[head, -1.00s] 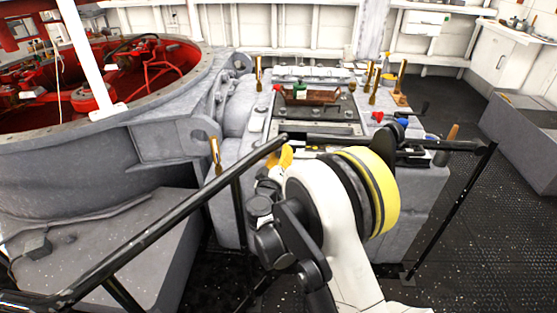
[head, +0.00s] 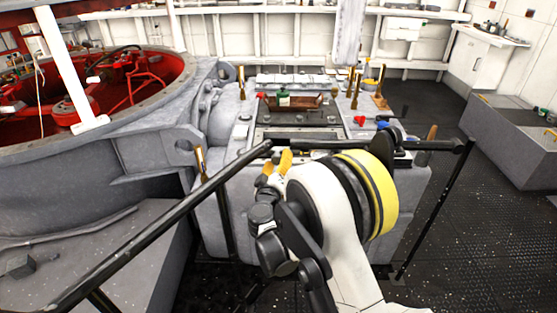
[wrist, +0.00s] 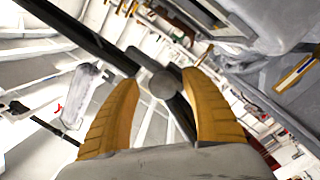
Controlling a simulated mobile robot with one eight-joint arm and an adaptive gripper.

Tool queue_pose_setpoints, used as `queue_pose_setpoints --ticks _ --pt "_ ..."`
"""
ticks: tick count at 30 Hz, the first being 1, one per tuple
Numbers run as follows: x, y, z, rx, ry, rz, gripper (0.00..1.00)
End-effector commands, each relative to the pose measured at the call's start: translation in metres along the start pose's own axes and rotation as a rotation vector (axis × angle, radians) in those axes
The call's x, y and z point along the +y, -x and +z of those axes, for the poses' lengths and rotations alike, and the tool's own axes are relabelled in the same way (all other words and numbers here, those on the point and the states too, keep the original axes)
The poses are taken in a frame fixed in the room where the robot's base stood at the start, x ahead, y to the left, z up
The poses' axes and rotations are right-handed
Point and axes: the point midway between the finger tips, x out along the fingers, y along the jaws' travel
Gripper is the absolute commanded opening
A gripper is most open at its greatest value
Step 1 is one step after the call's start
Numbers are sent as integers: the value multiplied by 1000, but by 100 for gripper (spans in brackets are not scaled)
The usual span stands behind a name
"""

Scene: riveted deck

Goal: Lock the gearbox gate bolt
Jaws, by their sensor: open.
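The black gate rail (head: 435,145) crosses in front of the grey gearbox and meets the slanting left handrail (head: 160,235) near my gripper. My arm covers part of the gate, and no bolt can be made out clearly in the head view. My gripper (head: 280,162) has yellow fingers, partly hidden behind my wrist, just below the rail junction. In the wrist view my gripper (wrist: 165,82) is open. A round grey end piece (wrist: 163,86) on a black bar (wrist: 85,38) shows between the fingers; I cannot tell whether they touch it or whether it is the bolt.
The grey gearbox (head: 232,190) stands behind the rail, with brass levers and a brown tray (head: 305,101) on top. A large grey housing with red inside (head: 120,85) is at left. Dark floor (head: 480,220) is open at right.

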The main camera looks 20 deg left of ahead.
Motion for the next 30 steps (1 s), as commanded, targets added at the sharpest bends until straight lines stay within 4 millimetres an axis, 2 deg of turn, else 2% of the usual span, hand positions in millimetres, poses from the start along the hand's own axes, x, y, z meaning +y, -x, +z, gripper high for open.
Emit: queue_pose_setpoints --ticks 5,12,15,21,30 --pt "-1 31 -1 2 0 -2 54" --pt "0 84 -1 2 1 -1 54" --pt "0 100 -1 1 1 -1 54" --pt "1 114 0 -1 1 1 54" --pt "1 115 0 -1 1 1 54"
